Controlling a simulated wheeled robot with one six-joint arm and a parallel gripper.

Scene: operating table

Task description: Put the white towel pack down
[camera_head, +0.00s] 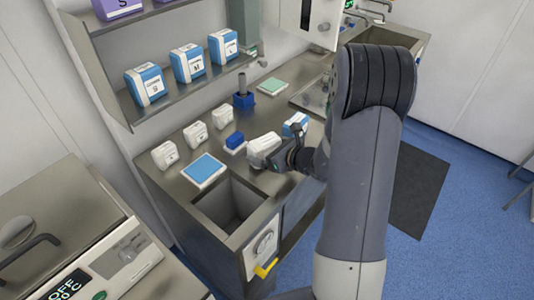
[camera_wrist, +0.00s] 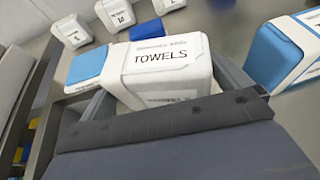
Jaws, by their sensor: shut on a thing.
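The white towel pack (camera_wrist: 160,60) is labelled TOWELS and sits between the jaws of my gripper (camera_wrist: 165,92) in the wrist view. In the head view the pack (camera_head: 263,146) is over the steel counter (camera_head: 180,185), just behind the square basin opening. My gripper (camera_head: 282,156) is shut on it from the right. I cannot tell whether the pack's underside touches the counter. The lower part of the pack is hidden by the gripper.
A blue-topped tray (camera_head: 204,170) lies left of the pack. Several small white packs (camera_head: 195,134) stand behind it, with a blue block (camera_head: 235,141) nearby. A blue and white box (camera_head: 296,124) stands close on the right. The open basin (camera_head: 229,205) is in front.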

